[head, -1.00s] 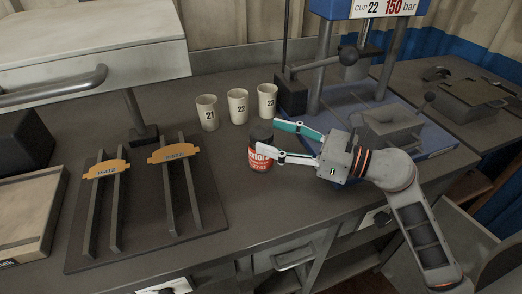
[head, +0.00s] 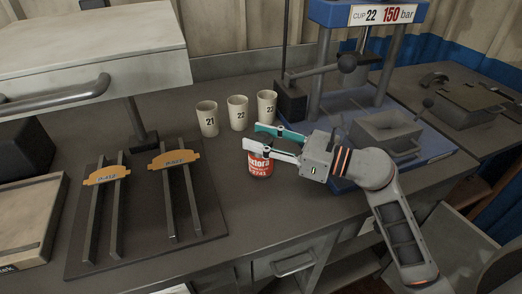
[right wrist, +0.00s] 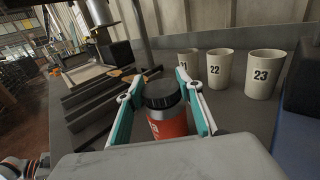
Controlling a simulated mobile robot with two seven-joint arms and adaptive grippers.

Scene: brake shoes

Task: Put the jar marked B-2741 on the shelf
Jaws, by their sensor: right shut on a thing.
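A red jar (head: 260,165) stands upright on the grey bench, its label partly readable and seeming to end in 2741. My right gripper (head: 267,140) is shut on the jar near its top, and its fingers hide the lid in the head view. In the right wrist view the jar (right wrist: 168,121) with its black ribbed lid sits between the two fingers. I cannot tell whether it is clear of the bench. An open shelf space (head: 345,268) shows below the bench top. My left gripper is not in view.
Cups marked 21 (head: 207,119), 22 (head: 238,113) and 23 (head: 266,109) stand behind the jar. A blue press (head: 420,150) stands to the right. A dark rack with rails and orange brake shoes (head: 175,158) lies left. Bare bench lies between rack and jar.

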